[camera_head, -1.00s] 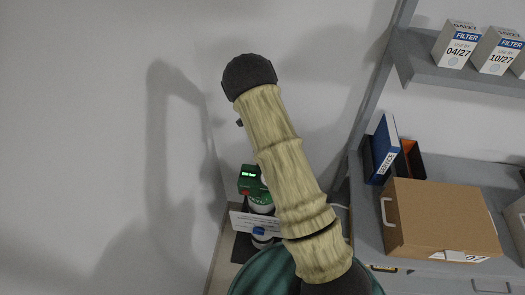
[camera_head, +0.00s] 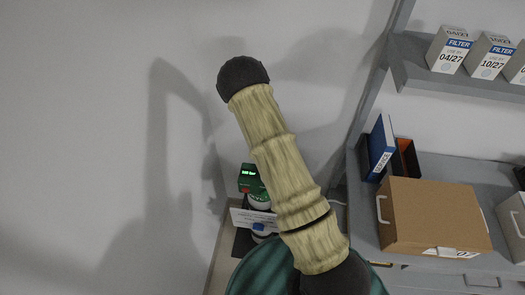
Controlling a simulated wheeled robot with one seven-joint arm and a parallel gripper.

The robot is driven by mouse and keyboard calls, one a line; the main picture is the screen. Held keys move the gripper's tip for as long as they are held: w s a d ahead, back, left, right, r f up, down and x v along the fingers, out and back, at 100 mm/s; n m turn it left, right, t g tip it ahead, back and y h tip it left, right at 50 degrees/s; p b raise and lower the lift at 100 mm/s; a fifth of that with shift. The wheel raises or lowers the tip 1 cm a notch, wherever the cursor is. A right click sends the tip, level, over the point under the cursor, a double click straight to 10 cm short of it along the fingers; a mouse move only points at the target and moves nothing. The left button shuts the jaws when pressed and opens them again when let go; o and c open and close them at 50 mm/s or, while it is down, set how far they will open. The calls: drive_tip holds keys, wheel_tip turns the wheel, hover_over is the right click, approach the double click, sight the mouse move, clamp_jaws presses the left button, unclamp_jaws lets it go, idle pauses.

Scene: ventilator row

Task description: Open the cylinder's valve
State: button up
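The cylinder (camera_head: 259,203) stands low against the wall, a little left of the picture's middle, partly hidden behind my arm. Its green head (camera_head: 249,178) has a small lit display with a reading and a red part below it. A white label or plate (camera_head: 246,217) with small print is in front of the cylinder, and a blue part (camera_head: 259,227) shows at it. I cannot tell which part is the valve. My arm crosses the middle of the picture, up to a dark joint at the top. My gripper does not show.
A grey shelf unit stands at the right, with a cardboard box (camera_head: 433,215), a blue binder (camera_head: 381,147) and an orange-and-black holder (camera_head: 405,158) on its worktop (camera_head: 470,172). Filter boxes (camera_head: 447,50) stand on the upper shelf (camera_head: 425,78). The wall at the left is bare.

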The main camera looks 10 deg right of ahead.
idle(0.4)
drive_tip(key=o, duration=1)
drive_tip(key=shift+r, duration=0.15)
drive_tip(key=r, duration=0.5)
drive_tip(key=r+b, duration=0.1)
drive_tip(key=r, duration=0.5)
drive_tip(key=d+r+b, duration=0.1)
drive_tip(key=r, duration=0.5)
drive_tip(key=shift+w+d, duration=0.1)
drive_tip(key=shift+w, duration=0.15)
